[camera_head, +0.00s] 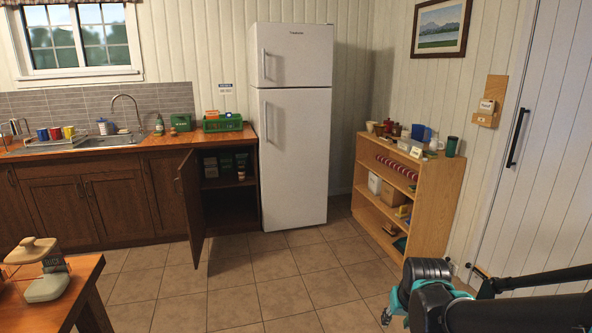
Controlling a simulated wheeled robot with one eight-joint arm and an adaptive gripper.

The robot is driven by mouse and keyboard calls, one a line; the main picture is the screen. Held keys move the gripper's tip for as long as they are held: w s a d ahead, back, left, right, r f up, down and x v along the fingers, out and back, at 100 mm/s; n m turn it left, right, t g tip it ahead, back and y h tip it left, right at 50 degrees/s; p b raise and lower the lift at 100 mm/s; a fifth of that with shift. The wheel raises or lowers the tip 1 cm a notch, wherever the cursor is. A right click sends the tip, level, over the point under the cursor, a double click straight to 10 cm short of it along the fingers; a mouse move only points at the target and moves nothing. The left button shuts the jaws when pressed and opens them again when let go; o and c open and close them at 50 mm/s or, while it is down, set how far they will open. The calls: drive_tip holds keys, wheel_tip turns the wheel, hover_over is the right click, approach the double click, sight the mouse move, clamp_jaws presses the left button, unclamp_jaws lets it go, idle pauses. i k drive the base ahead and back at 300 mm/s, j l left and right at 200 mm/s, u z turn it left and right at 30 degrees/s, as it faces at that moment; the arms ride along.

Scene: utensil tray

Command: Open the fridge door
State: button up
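A tall white fridge (295,150) stands against the back wall, right of the counter. It has a small upper door (300,55) and a tall lower door (300,165), both shut. The upper door handle (263,64) and the lower door handle (266,120) are upright bars on the left edge of the doors. My black and teal arm reaches in from the lower right, far in front of the fridge and touching nothing there. Its end, with my gripper (388,314), is partly hidden and cut by the bottom edge, so its opening is unclear.
A brown cabinet door (191,205) stands open left of the fridge, jutting into the room. A wooden shelf (437,195) with several items stands at the right. A wooden table (60,290) is at the lower left. Tiled floor (260,295) before the fridge is clear.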

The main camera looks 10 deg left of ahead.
sight(295, 124)
drive_tip(key=i+j, duration=0.2)
drive_tip(key=i, duration=0.3)
drive_tip(key=i+j, duration=0.2)
drive_tip(key=i, duration=0.35)
drive_tip(key=k+u, duration=0.05)
